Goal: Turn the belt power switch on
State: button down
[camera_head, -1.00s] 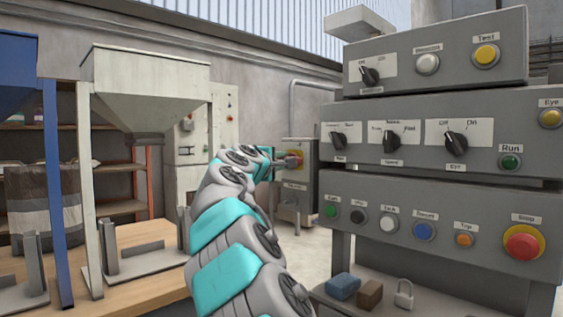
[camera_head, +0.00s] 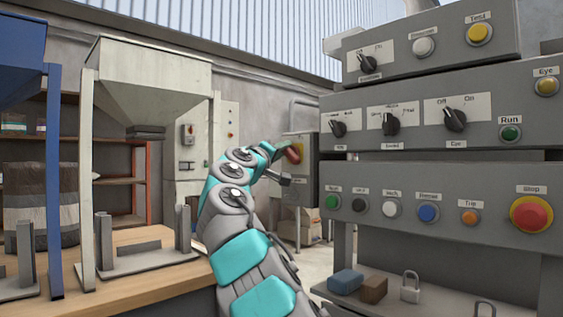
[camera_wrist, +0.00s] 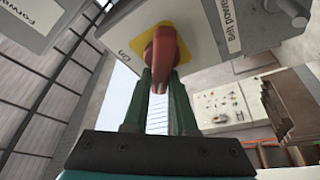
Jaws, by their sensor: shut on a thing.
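The belt power switch is a red handle (camera_wrist: 166,48) on a yellow plate, on the face of a grey box (camera_head: 300,196). The wrist view shows part of a "Belt power" label to the right of the plate and an "On" mark to its left. In the head view the red handle (camera_head: 293,154) shows just past my arm's end. My gripper (camera_wrist: 160,76) has its two green fingers closed on the handle's near end; it also shows in the head view (camera_head: 272,151). I cannot tell which position the handle is in.
A grey control console (camera_head: 420,180) with knobs and buttons stands close on the right. A blue block (camera_head: 345,281), a brown block (camera_head: 374,290) and a padlock (camera_head: 410,287) lie on its shelf. A hopper (camera_head: 150,80) on a wooden table (camera_head: 175,280) stands at left.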

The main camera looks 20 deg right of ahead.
jog(key=m, duration=0.1)
jog(key=m+g+h, duration=0.1)
jog(key=m, duration=0.1)
jog(key=m+h, duration=0.1)
jog(key=m, duration=0.1)
jog(key=shift+s+d+f, duration=0.1)
jog(key=shift+d, duration=0.15)
jog(key=m+g, duration=0.1)
jog(key=m, duration=0.1)
jog(key=m+h+p, duration=0.1)
jog(key=m, duration=0.1)
jog(key=m+g+h, duration=0.1)
jog(key=m, duration=0.1)
jog(key=shift+s+d+r+g, duration=0.1)
jog(key=shift+s+r+g, duration=0.1)
jog(key=shift+s+g, duration=0.1)
jog(key=shift+s+m+g+h+p, duration=0.15)
jog(key=shift+m+g+p, duration=0.25)
jog(key=shift+m, duration=0.45)
jog(key=shift+m+g+h+p, duration=0.15)
jog(key=shift+m+g+p, duration=0.2)
jog(key=shift+m, duration=0.5)
jog(key=shift+g, duration=0.25)
jog(key=shift+d, duration=0.1)
jog(key=c, duration=0.7)
grip_release()
jog(key=shift+r, duration=0.1)
jog(key=shift+b+v, duration=1.1)
jog(key=shift+v, duration=2.85)
